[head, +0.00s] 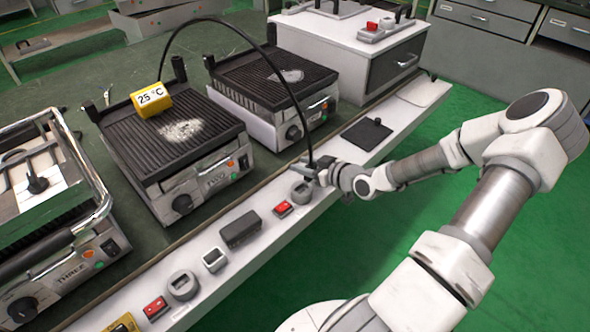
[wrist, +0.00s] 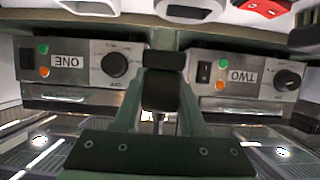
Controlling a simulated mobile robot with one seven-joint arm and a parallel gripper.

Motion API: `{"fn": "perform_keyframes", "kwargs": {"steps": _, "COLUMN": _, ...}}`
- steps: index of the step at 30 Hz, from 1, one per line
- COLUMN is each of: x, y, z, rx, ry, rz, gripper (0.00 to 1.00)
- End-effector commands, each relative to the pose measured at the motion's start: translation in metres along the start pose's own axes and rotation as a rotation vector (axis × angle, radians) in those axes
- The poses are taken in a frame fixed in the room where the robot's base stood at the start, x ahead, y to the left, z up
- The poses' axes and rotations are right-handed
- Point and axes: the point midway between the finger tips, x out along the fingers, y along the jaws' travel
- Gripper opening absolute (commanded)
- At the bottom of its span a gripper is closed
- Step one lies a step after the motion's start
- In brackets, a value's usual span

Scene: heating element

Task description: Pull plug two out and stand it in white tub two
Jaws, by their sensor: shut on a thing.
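My gripper (head: 312,176) is at the front white shelf, by the corner of grill one. In the wrist view its fingers (wrist: 162,105) are closed around a black block-shaped plug (wrist: 162,84). A black cable (head: 272,62) arches from the rear left of grill two (head: 180,140) down to the gripper. The plug's number does not show.
Grill one (head: 275,85) is right of grill two, and grill three (head: 45,200) is at the left. A yellow 25 °C block (head: 151,98) sits on grill two. Red switches (head: 283,209), a dark box (head: 240,230) and a black pad (head: 367,135) are on the shelf.

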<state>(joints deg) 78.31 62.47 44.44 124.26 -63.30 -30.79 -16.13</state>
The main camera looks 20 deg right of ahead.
Motion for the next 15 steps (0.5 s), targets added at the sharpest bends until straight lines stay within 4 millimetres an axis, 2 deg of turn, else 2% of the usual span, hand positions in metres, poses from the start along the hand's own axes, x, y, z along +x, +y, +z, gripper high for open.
{"fn": "perform_keyframes", "kwargs": {"steps": 1, "x": -0.009, "y": 0.009, "z": -0.008, "rx": -0.001, "ry": 0.002, "rz": 0.004, "gripper": 0.00}}
{"fn": "perform_keyframes", "kwargs": {"steps": 6, "x": -0.032, "y": 0.034, "z": -0.018, "rx": -0.002, "ry": 0.001, "rz": 0.003, "gripper": 0.00}}
{"fn": "perform_keyframes", "kwargs": {"steps": 15, "x": -0.060, "y": 0.065, "z": -0.029, "rx": -0.002, "ry": 0.000, "rz": 0.002, "gripper": 0.00}}
